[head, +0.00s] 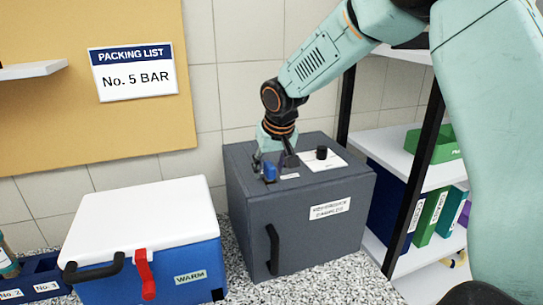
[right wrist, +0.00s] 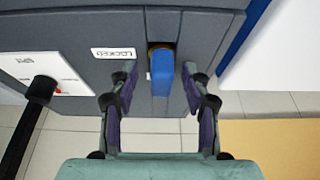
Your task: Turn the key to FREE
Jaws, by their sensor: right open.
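In the right wrist view the key (right wrist: 162,72) is upright between the fingers of my right gripper (right wrist: 160,90). The fingers are open, one on each side, with a gap to the key on both sides. A small white plate beside the key (right wrist: 114,53) reads LOCKED, seen upside down. In the head view my right gripper (head: 274,159) points down over the key and partly hides the area around it. My left gripper is not in view.
A white panel with a black knob (head: 322,153) lies right of the key. A blue cooler with a white lid (head: 140,225) stands left of the cabinet. A shelf with binders (head: 432,215) stands to the right. The tiled wall (head: 250,40) is close behind.

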